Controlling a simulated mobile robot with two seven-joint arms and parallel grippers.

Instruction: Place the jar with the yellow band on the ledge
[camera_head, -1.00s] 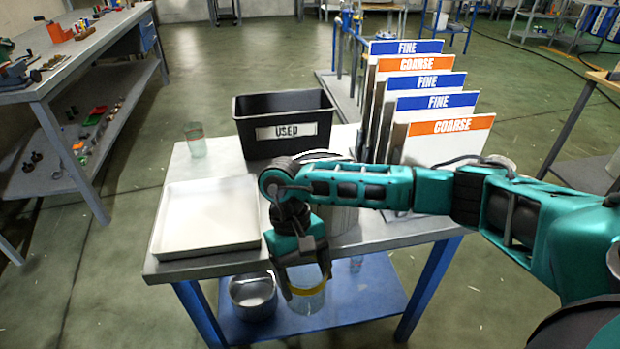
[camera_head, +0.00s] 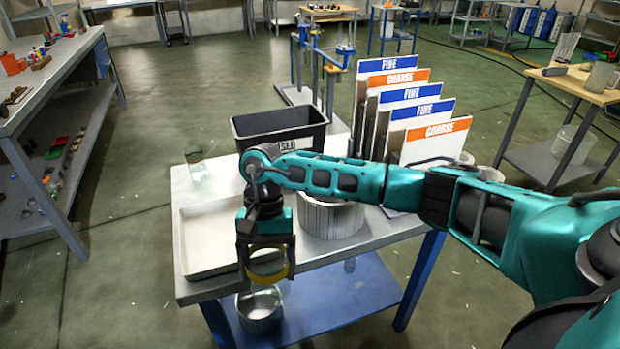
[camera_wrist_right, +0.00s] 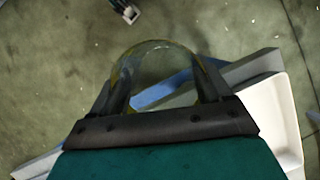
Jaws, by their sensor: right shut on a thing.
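My right gripper (camera_head: 267,270) is shut on a clear glass jar with a yellow band (camera_head: 285,271). It holds the jar in the air at the front edge of the grey table (camera_head: 330,247), by the right corner of the white tray. In the right wrist view the jar (camera_wrist_right: 160,68) shows as clear glass between the fingers of the gripper (camera_wrist_right: 158,98), with floor and the table edge behind it. Which surface is the ledge I cannot tell. My left gripper is not in view.
On the table stand a white tray (camera_head: 208,262), a glass (camera_head: 196,168), a black "USED" bin (camera_head: 265,127), a metal pot (camera_head: 335,222) behind my arm, and several FINE and COARSE panels (camera_head: 432,145). A metal bowl (camera_head: 260,312) sits on the blue lower shelf (camera_head: 365,300).

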